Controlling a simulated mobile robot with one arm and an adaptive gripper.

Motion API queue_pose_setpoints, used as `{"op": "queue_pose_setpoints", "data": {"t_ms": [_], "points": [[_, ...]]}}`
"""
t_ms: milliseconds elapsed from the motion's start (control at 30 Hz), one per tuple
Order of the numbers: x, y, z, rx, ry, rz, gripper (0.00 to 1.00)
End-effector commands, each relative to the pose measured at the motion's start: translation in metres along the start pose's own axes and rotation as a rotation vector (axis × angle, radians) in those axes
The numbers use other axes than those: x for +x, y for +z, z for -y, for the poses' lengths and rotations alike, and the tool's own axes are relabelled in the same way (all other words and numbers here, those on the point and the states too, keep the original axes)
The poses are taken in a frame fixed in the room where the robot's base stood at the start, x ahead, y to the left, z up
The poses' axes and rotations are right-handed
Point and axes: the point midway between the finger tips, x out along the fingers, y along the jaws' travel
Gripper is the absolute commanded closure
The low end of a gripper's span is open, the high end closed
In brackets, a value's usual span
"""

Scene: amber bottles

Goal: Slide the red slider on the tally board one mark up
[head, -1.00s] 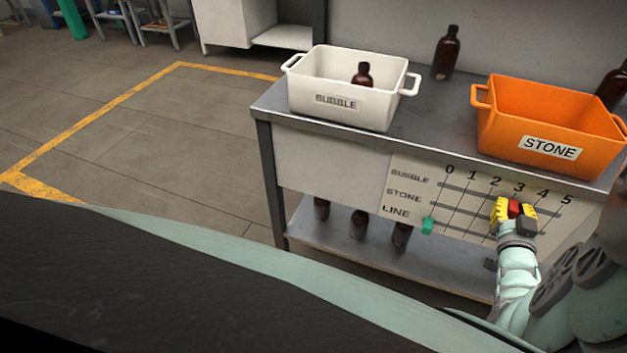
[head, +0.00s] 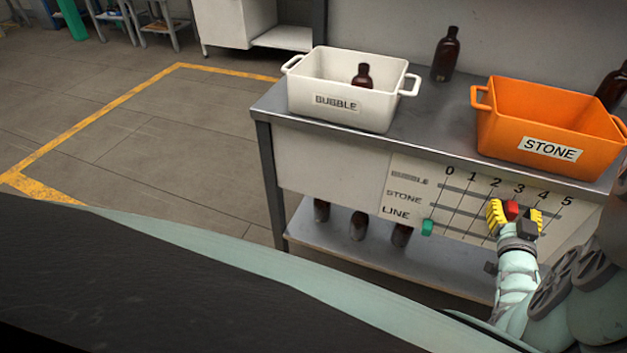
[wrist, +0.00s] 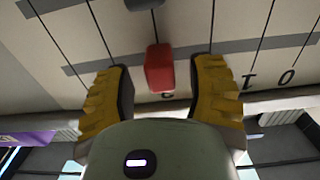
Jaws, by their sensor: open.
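The tally board (head: 400,222) is on the front of the table, with rows BUBBLE, STONE and LINE and marks 0 to 5. The red slider (head: 511,209) sits at about mark 3, apparently on the top track. It also shows in the wrist view (wrist: 159,68), where the board appears upside down. My gripper (head: 514,215) is open, with a yellow-padded finger on each side of the slider and a visible gap to each.
A green slider (head: 427,227) is at mark 0 on the LINE row. A white BUBBLE bin (head: 337,102) holding a bottle and an orange STONE bin (head: 550,125) stand on the table. Bottles stand behind the bins and on the lower shelf (head: 340,248).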

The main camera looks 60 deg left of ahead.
Motion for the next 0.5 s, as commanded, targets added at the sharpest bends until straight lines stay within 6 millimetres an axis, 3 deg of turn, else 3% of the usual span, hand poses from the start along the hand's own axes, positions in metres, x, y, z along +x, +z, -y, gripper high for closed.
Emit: {"op": "queue_pose_setpoints", "data": {"t_ms": [500], "points": [[-0.068, 0.001, 0.004, 0.001, -0.009, 0.003, 0.45]]}}
